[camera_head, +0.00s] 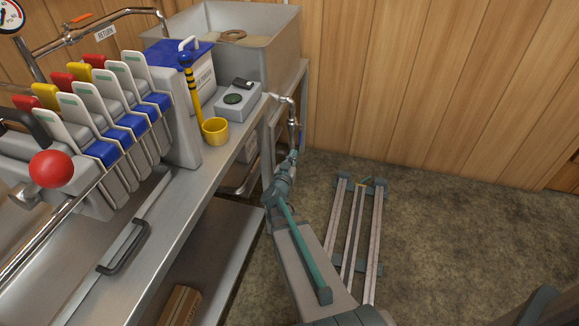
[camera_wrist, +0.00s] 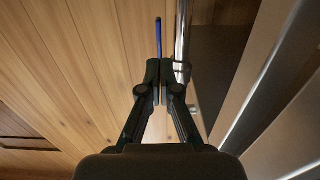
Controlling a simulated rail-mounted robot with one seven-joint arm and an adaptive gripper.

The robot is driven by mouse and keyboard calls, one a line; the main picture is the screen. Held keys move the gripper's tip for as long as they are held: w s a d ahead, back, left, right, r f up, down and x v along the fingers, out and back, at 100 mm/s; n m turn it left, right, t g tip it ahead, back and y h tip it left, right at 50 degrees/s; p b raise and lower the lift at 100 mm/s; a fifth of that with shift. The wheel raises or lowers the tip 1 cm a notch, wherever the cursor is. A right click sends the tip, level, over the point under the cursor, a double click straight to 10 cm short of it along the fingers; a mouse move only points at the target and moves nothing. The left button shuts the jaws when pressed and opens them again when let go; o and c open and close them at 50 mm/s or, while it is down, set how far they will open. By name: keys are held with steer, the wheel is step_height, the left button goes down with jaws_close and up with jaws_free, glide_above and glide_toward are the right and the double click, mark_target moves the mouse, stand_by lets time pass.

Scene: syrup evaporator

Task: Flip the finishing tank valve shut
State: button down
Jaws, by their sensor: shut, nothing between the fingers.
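The finishing tank appears to be the open steel tank (camera_head: 283,48) at the back in the head view. A steel outlet pipe (camera_head: 289,104) leaves its side and bends down. My gripper (camera_head: 293,153) is just below this pipe, partly hidden by my arm. In the wrist view my gripper (camera_wrist: 160,82) is shut and empty. A thin blue lever (camera_wrist: 158,38), apparently the valve handle, shows just beyond the fingertips, left of the vertical steel pipe (camera_wrist: 182,40). I cannot tell whether the fingers touch the lever. The valve body is not clear.
A steel bench (camera_head: 185,200) fills the left, with coloured-handled levers, a yellow cup (camera_head: 215,131) and a grey device (camera_head: 237,101) on it. The wooden wall (camera_head: 440,80) stands behind. My rails lie on the floor (camera_head: 450,230), which is open at right.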

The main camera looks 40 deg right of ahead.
steer(key=b+x, duration=0.1)
steer(key=x, duration=0.5)
steer(key=shift+w+d+b, duration=0.25)
steer(key=shift+d+b, duration=0.05)
steer(key=shift+b, duration=0.1)
steer(key=shift+w+f+b, duration=0.15)
steer(key=shift+f+b, duration=0.1)
steer(key=shift+b, duration=0.4)
